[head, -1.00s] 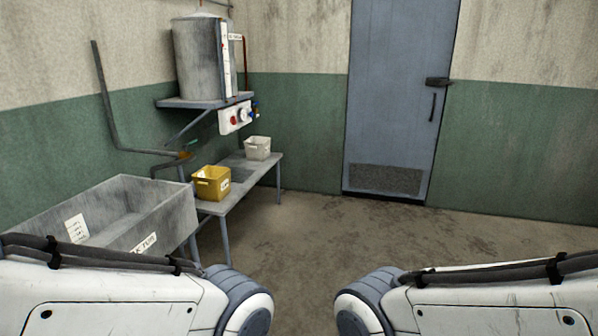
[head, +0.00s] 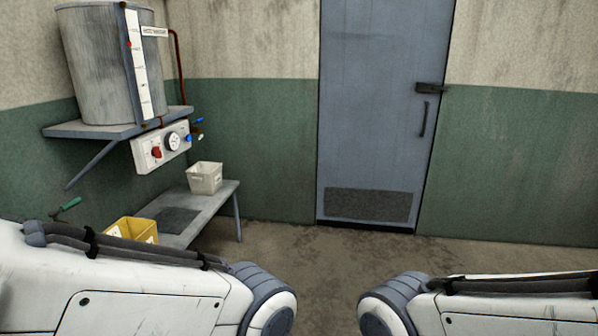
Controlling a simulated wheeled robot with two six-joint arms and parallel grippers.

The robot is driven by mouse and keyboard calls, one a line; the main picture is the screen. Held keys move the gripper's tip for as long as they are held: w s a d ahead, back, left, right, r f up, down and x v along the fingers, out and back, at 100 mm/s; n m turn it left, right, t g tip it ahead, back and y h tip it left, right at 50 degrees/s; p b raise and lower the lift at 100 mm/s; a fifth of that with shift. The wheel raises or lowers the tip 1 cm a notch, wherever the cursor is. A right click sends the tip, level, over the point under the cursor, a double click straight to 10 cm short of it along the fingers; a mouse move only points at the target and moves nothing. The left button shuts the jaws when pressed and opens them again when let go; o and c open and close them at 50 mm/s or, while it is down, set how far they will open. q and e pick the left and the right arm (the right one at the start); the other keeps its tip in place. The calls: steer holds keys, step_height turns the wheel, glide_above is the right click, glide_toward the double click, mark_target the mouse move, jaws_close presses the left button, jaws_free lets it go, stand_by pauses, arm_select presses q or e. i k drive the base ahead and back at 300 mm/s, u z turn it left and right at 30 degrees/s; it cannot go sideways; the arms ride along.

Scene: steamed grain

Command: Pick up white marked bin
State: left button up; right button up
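The white marked bin (head: 204,178) stands upright on the far end of a low grey bench (head: 222,199), left of centre in the head view. It is small and open-topped, with a mark on its front too small to read. My two arms reach in from the lower left and lower right and stay apart from the bin. Neither gripper is in the picture; only arm links show.
A yellow bin (head: 133,229) sits on the near end of the bench, partly hidden by my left arm. A tank (head: 95,65) stands on a wall shelf (head: 115,130) above a control box (head: 160,147). A blue door (head: 375,110) is behind. Floor in the middle is clear.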

mark_target(204, 178)
steer(key=u, duration=0.1)
steer(key=i, duration=2)
steer(key=u, duration=0.75)
steer(key=i, duration=2.05)
steer(key=u, duration=0.75)
steer(key=i, duration=0.4)
steer(key=z, duration=0.05)
